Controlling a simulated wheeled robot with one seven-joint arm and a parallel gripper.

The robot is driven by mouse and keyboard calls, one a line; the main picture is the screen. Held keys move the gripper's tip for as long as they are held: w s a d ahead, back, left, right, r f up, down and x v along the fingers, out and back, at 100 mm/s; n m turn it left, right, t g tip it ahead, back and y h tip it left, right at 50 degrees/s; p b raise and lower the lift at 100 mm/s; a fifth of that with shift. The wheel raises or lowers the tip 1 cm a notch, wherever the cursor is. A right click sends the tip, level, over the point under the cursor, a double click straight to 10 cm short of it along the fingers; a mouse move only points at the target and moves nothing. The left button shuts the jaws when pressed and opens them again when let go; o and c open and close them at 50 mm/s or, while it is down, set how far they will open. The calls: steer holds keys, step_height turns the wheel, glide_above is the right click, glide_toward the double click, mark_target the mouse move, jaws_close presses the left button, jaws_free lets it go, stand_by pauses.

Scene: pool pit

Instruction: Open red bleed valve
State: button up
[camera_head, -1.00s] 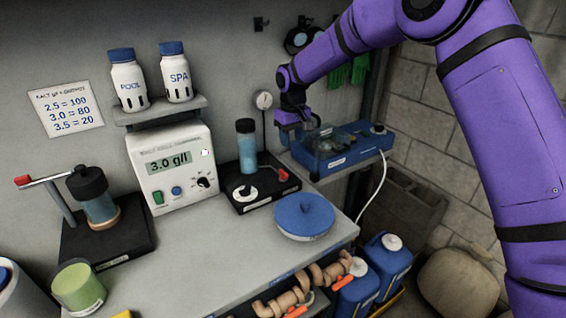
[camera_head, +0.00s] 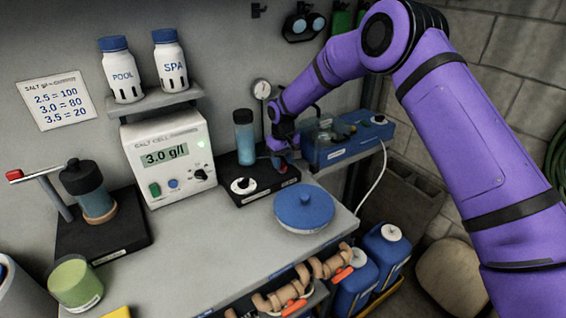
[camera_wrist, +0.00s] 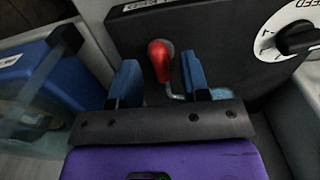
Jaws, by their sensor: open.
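The red bleed valve handle (camera_wrist: 161,56) is a red knob on a bent metal lever, mounted on a black base (camera_wrist: 222,55) with a white-and-black dial (camera_wrist: 296,40). In the wrist view my gripper (camera_wrist: 162,78) is open, with one blue finger on each side of the red knob. I cannot tell whether either finger touches it. In the head view my gripper (camera_head: 279,151) is at the right side of the black base (camera_head: 267,183), beside the blue clear cylinder (camera_head: 245,140). The red handle is mostly hidden there by the gripper.
A blue pump box (camera_head: 345,145) stands close to the right of my gripper. A pressure gauge (camera_head: 262,90) is behind it. A blue round lid (camera_head: 303,207) lies in front on the bench (camera_head: 215,235). The salt cell box (camera_head: 168,157) stands to the left.

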steer(key=shift+f, duration=0.45)
jaws_close()
